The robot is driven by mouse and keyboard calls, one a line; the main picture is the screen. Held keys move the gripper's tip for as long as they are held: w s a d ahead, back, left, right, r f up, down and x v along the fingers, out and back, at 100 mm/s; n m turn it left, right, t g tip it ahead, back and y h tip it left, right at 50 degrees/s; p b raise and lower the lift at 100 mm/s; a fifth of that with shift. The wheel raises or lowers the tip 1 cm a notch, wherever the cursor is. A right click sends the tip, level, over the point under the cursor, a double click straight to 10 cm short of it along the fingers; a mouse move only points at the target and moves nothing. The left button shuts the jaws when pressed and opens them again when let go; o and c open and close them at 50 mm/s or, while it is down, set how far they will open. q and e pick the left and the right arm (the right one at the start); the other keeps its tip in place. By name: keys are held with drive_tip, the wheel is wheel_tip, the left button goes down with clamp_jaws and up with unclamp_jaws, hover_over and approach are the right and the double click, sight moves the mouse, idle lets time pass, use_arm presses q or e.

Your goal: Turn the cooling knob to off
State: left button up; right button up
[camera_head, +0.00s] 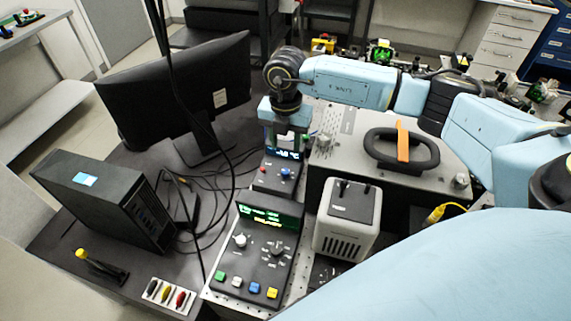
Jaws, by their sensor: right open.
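My right gripper (287,143) points down over a small dark control box (277,178) in the middle of the bench. Its jaws are open and hold nothing. The box has a lit blue-white display, partly covered by the gripper, with a red control (264,168) and a blue control (286,173) below it. Nearer stands a larger control panel (257,228) with a green and yellow display, a light knob (240,241), a dark knob (277,249) and several coloured buttons. I cannot read which knob is the cooling knob or its setting. My left gripper is not in view.
A monitor (180,90) and a black computer tower (110,195) stand at the left, with loose cables between. A screwdriver (97,264) lies front left.

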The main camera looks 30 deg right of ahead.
sight(285, 171)
wheel_tip(285, 171, down, 10)
drive_tip(key=shift+r+p, duration=0.2)
drive_tip(key=shift+p, duration=0.2)
drive_tip(key=shift+c, duration=0.3)
clamp_jaws()
drive_tip(key=shift+n+b, duration=0.6)
drive_tip(key=shift+n, duration=0.9)
drive_tip(key=shift+o, duration=0.3)
unclamp_jaws()
drive_tip(key=shift+r, duration=0.1)
